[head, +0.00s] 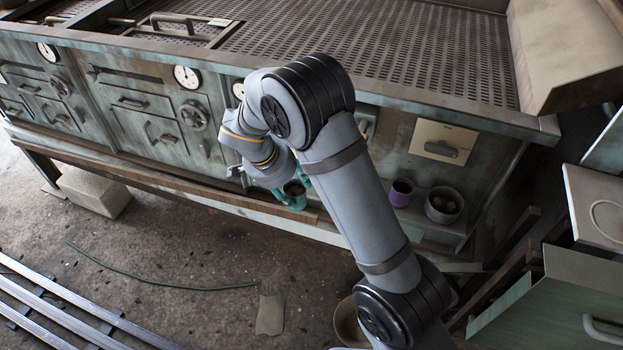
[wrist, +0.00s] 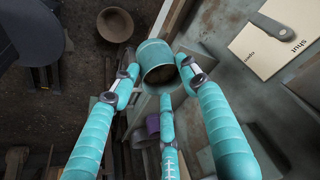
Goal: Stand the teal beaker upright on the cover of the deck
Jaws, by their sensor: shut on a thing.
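The teal beaker (wrist: 153,52) is between the teal fingers of my gripper (wrist: 158,76) in the wrist view. My gripper is shut on it, and its dark open mouth partly faces the wrist camera. In the head view the beaker (head: 295,197) shows small and partly hidden at my gripper (head: 300,182), in front of the machine's lower ledge. Its tilt is hard to tell there. The deck (head: 390,45), with a perforated brown cover, lies on top of the machine, above and behind my gripper. My arm hides part of the machine front.
A purple cup (head: 401,193) and a round pot (head: 443,205) stand on the ledge to the right. A raised frame with a handle (head: 172,24) sits at the deck's left. The deck's front rim (head: 450,113) is an edge. The deck's middle is bare.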

